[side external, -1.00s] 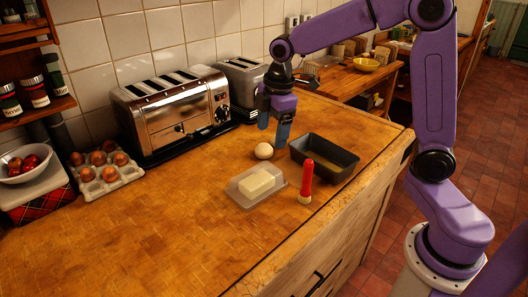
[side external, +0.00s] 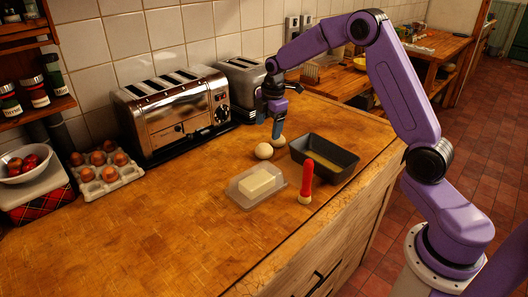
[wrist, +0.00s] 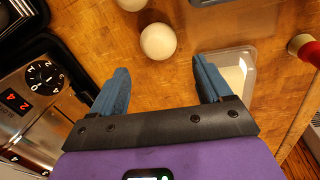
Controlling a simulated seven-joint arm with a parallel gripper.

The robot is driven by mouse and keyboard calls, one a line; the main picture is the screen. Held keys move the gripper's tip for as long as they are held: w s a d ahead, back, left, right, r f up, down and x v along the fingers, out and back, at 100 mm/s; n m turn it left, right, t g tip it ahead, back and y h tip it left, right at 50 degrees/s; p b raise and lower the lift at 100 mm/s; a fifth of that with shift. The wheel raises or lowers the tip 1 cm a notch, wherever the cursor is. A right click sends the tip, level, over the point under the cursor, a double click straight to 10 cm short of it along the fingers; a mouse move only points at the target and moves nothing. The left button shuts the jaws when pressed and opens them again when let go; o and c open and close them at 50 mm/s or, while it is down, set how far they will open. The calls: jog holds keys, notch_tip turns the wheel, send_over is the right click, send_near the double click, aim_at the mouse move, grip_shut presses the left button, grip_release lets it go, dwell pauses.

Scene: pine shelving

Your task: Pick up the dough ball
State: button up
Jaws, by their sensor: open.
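Two pale round balls sit close together on the wooden counter, and I cannot tell for sure which is the dough ball. The nearer pale ball (side external: 264,151) shows whole; it also shows in the wrist view (wrist: 158,41), beyond and between my fingertips. The second pale ball (side external: 279,141) is partly hidden by my gripper (side external: 277,132) in the side view. In the wrist view this second ball (wrist: 131,4) is cut by the top edge. My gripper (wrist: 161,66) is open and empty, pointing down, with blue fingers apart above the counter near the balls.
A dark loaf pan (side external: 342,157) stands right of the balls. A clear dish (side external: 240,193) with butter and a red-handled brush (side external: 307,178) lie in front. A toaster (side external: 175,110) stands at the back, an egg tray (side external: 105,171) to the left. The front-left counter is clear.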

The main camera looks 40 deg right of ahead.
aim_at(265, 145)
jog(key=f, duration=0.3)
jog(key=w+f, duration=0.1)
jog(key=f, duration=0.2)
jog(key=w+f, duration=0.1)
jog(key=f, duration=0.2)
jog(key=shift+d+f, duration=0.15)
jog(key=shift+f, duration=0.25)
jog(key=shift+c, duration=0.3)
jog(key=c, duration=0.3)
